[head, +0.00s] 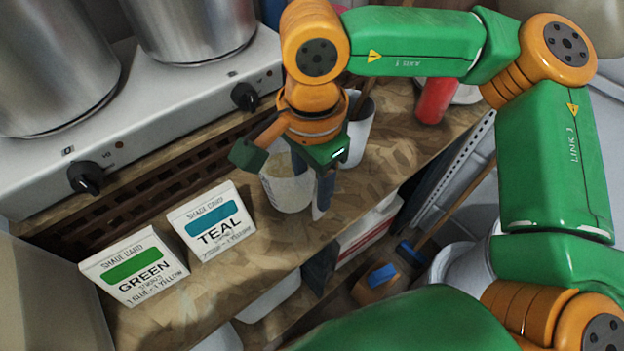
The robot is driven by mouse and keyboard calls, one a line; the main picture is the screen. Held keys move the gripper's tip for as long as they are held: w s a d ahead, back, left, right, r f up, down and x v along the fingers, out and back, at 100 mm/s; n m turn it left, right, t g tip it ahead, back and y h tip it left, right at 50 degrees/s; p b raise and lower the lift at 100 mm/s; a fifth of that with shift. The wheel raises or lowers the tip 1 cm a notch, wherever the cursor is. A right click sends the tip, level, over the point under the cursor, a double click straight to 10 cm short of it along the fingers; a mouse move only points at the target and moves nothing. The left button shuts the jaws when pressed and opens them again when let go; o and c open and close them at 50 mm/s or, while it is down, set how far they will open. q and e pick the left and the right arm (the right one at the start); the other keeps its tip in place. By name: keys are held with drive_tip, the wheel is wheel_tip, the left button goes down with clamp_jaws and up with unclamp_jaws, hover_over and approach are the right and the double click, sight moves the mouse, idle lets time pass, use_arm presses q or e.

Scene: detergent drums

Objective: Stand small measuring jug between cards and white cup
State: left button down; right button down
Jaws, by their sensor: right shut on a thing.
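The small measuring jug (287,192) is a whitish, translucent vessel standing upright at the wooden shelf, to the right of the cards. My right gripper (290,172) comes down over it from above and is shut on it, with a finger on either side. Whether its base touches the wood is hard to tell. Two white shade cards, GREEN (135,266) and TEAL (212,221), stand to the left. The white cup (357,136) stands behind and right of the jug, partly hidden by my gripper, with dark handles in it. My left gripper is out of view.
A grey hotplate (160,110) with two metal pots runs along the back left. A red cylinder (434,100) stands farther right on the shelf (395,165). The shelf's front edge drops to lower-level items, including an orange one with a blue patch (381,276).

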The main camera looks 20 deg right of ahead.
drive_tip(key=shift+s+f+b, duration=0.15)
drive_tip(key=shift+f+b, duration=0.1)
drive_tip(key=shift+b, duration=0.1)
idle(0.4)
drive_tip(key=shift+c, duration=1.1)
unclamp_jaws()
